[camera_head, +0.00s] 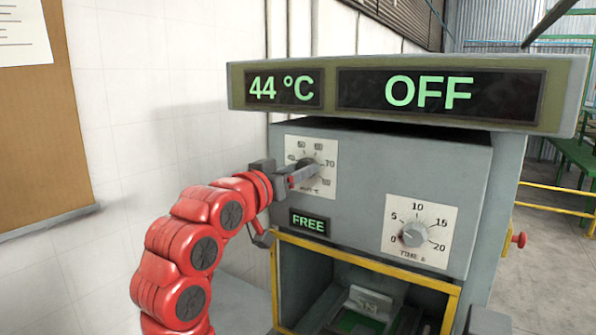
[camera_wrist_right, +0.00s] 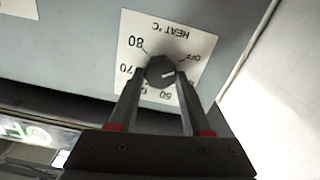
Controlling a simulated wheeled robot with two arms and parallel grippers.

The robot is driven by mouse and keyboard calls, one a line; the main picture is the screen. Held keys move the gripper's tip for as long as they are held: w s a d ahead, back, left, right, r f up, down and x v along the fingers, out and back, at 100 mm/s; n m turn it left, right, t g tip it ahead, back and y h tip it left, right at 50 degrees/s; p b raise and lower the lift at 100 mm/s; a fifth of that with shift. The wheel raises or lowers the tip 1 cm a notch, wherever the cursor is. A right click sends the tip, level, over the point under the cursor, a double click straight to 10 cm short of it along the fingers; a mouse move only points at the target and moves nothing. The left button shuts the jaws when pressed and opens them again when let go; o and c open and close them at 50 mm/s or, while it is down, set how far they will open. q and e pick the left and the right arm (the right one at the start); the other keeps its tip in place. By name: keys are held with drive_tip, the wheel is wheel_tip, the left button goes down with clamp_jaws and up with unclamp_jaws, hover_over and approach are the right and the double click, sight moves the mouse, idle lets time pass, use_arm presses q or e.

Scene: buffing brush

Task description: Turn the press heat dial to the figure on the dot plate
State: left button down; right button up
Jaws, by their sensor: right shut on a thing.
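The heat dial (camera_head: 308,172) is a dark round knob on a white plate marked HEAT °C, upper left on the press front. In the right wrist view the knob (camera_wrist_right: 160,70) sits between the fingertips of my right gripper (camera_head: 290,178), which is shut on it. The upper display (camera_head: 285,89) reads 44 °C. No plate with a readable dot figure shows; a green-and-white piece (camera_head: 368,306) lies inside the press opening. My left gripper is not in view.
A second display (camera_head: 430,93) reads OFF and a small sign (camera_head: 309,223) reads FREE. The time dial (camera_head: 414,234) is at the right, pointing near 0. A yellow frame (camera_head: 365,262) edges the opening below. A red knob (camera_head: 519,240) juts from the right side.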

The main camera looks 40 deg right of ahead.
drive_tip(key=shift+f+b, duration=0.15)
drive_tip(key=shift+b, duration=0.4)
clamp_jaws()
drive_tip(key=shift+s+m+b, duration=0.15)
drive_tip(key=shift+m+b, duration=2.8)
drive_tip(key=shift+m, duration=6.95)
drive_tip(key=o, duration=1.2)
unclamp_jaws()
